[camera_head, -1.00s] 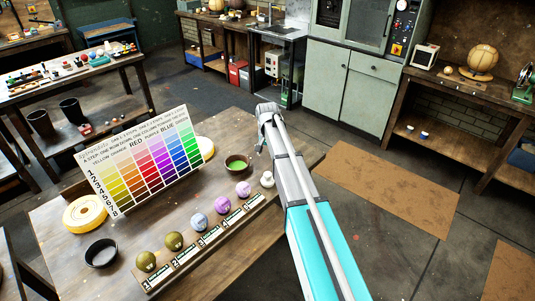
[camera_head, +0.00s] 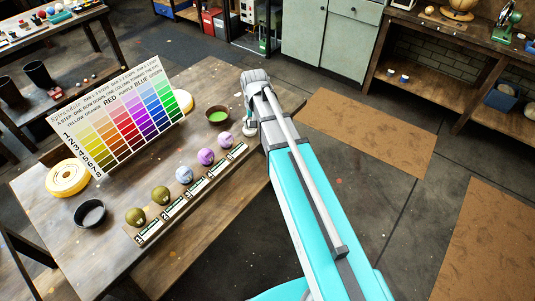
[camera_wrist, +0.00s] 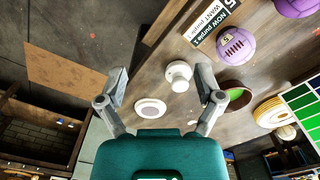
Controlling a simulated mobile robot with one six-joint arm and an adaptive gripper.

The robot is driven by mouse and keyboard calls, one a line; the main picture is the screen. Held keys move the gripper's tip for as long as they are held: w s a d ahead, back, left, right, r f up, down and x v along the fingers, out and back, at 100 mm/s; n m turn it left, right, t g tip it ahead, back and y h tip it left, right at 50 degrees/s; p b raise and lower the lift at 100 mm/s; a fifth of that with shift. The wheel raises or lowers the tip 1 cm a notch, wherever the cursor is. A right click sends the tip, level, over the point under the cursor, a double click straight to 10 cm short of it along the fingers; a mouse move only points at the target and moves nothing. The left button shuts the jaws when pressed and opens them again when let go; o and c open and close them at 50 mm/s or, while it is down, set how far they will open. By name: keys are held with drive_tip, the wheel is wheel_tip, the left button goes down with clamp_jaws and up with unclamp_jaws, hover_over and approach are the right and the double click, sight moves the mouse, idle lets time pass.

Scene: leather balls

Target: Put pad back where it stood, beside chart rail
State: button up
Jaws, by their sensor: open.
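My gripper (camera_wrist: 162,82) is open in the wrist view, its fingers spread above the table edge. Between and beyond them, a small white knobbed piece (camera_wrist: 179,72), which may be the pad, stands on the wood. A flat white disc with a mauve middle (camera_wrist: 151,108) lies close by; I cannot tell which is the pad. Neither is gripped. In the head view my gripper (camera_head: 250,122) is at the table's right end, partly hiding the white piece. The colour chart (camera_head: 125,112) leans upright at the back. A label rail (camera_head: 190,200) with several balls runs along the front.
A bowl of green liquid (camera_head: 218,116) stands close left of my gripper. A black bowl (camera_head: 90,214) and a yellow roll (camera_head: 67,178) are at the table's left. A purple ball (camera_wrist: 237,45) is near my right finger in the wrist view. Open floor lies right of the table.

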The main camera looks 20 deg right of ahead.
drive_tip(key=s+n, duration=0.3)
drive_tip(key=s, duration=1.2)
drive_tip(key=shift+s, duration=0.1)
idle(1.1)
